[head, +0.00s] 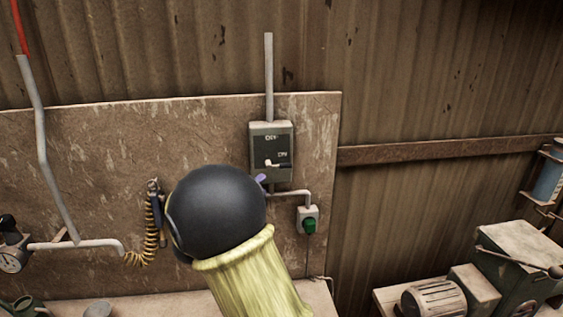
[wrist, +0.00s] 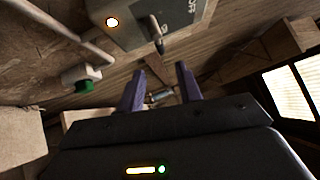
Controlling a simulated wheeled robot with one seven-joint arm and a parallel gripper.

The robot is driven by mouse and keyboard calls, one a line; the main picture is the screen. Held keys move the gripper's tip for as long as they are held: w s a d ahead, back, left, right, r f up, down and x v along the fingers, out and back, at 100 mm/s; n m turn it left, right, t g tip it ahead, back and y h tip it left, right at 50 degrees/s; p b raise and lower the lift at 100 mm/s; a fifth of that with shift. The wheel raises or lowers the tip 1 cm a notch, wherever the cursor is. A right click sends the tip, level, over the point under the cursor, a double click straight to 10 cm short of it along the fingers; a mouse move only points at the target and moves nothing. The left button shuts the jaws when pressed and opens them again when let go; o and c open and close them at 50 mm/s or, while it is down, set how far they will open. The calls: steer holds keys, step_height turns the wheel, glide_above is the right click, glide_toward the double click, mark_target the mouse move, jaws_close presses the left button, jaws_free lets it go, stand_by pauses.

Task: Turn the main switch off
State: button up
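The main switch is a grey box (head: 285,172) on the wall board, with a pale lever (head: 271,164) on its front. The lettering on it is hard to read in the head view. In the head view, my arm hides most of the gripper; one purple fingertip shows just below the box.
A conduit (head: 269,75) rises from the box. Below it, a pipe leads to a small box with a green knob (head: 309,226), also seen in the wrist view (wrist: 84,86). A coiled yellow hose (head: 150,228) hangs left of my arm. Green machinery (head: 510,250) stands at lower right.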

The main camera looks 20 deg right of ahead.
mark_target(283, 167)
steer(key=p+x, duration=0.4)
steer(key=x, duration=0.4)
steer(key=shift+w+d+r+p, duration=0.2)
steer(key=shift+d+p, duration=0.1)
steer(key=shift+w+d, duration=0.35)
steer(key=shift+d, duration=0.3)
steer(key=shift+f, duration=0.1)
jaws_close()
